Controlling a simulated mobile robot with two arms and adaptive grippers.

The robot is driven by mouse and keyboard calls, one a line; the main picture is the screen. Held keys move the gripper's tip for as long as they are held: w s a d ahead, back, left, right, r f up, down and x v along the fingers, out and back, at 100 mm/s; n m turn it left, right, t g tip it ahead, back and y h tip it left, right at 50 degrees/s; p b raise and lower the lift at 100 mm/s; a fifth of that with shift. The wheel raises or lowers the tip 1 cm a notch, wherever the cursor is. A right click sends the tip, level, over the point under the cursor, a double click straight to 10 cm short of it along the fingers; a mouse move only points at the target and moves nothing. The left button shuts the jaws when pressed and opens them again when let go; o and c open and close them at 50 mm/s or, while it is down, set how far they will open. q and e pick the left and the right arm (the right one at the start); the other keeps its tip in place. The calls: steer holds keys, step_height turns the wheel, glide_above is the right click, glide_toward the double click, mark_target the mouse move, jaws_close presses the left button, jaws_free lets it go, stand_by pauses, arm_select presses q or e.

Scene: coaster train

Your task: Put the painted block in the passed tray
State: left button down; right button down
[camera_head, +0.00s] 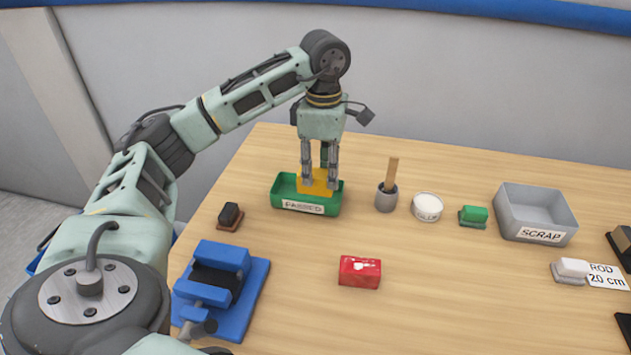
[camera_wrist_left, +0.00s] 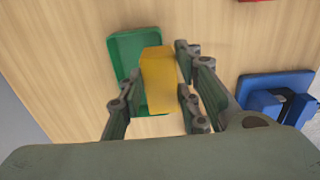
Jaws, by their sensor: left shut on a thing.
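The passed tray (camera_head: 307,208) is a green tray with a "PASSED" label at the back left of the table. My left gripper (camera_head: 319,178) points down over it, shut on a yellow block (camera_head: 316,182). In the left wrist view the yellow block (camera_wrist_left: 159,78) sits between the fingers of the left gripper (camera_wrist_left: 158,90), overlapping the right part of the green tray (camera_wrist_left: 122,46). I cannot tell whether the block touches the tray floor. A red block (camera_head: 360,271) with a white mark on top lies at the table's middle front. My right gripper is not in view.
A blue vise (camera_head: 222,275) stands front left, near a dark block (camera_head: 229,215). A cup with a stick (camera_head: 386,197), a glue pot (camera_head: 427,206), a green block (camera_head: 473,215) and a grey scrap bin (camera_head: 537,212) line the back.

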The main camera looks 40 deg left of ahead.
arm_select(q)
steer(key=a+f, duration=0.1)
steer(key=f, duration=0.1)
steer(key=w+a+f+p, duration=0.1)
steer(key=a+f, duration=0.1)
steer(key=w+a+f, duration=0.1)
steer(key=f, duration=0.1)
steer(key=shift+a+f+p, duration=0.25)
steer(key=shift+f+p, duration=0.05)
steer(key=shift+p, duration=0.05)
steer(key=shift+f, duration=0.2)
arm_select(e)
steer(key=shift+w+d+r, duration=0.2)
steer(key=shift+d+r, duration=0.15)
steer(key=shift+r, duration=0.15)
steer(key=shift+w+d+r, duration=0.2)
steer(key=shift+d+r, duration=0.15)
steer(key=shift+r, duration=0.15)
arm_select(q)
steer(key=shift+f, duration=0.2)
steer(key=c, duration=1.6)
jaws_free()
steer(key=shift+o, duration=0.2)
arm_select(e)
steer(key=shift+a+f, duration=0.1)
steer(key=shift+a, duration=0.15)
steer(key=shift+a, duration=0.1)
